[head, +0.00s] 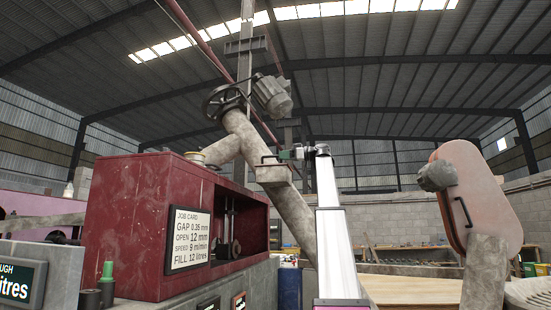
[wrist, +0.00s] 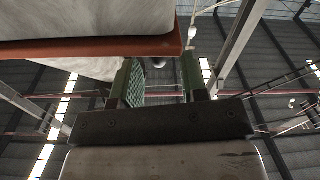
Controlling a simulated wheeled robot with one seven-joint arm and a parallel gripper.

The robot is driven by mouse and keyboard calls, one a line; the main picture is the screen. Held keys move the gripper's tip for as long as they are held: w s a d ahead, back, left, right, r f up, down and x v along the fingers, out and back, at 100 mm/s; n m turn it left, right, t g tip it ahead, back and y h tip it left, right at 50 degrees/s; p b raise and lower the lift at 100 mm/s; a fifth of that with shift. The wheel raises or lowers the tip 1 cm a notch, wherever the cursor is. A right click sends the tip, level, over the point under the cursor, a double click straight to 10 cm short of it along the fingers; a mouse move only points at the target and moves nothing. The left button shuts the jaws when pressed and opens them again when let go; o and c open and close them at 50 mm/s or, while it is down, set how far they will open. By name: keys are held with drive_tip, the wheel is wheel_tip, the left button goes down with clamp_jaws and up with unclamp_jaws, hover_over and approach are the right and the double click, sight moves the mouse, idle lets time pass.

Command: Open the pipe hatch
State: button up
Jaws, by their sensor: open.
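A thick, weathered beige pipe (head: 240,135) rises at a slant behind the dark red cabinet. A boxy hatch (head: 273,174) with a flat lid and a dark bar handle (head: 267,158) sits on its side. My gripper (head: 286,154) is at the end of my white arm, just right of the handle and close to the lid. In the wrist view my gripper (wrist: 163,78) shows two green-padded fingers standing apart. A pale block with a red-brown edge (wrist: 90,47), apparently part of the hatch, lies close to the fingertips. I see no handle between the fingers, and contact is unclear.
The red cabinet (head: 130,225) with a job card (head: 190,240) stands left. A salmon panel with a handle (head: 463,212) stands right. Open air lies between it and my arm.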

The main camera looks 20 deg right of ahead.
sight(276, 156)
drive_tip(key=shift+x, duration=2.15)
clamp_jaws()
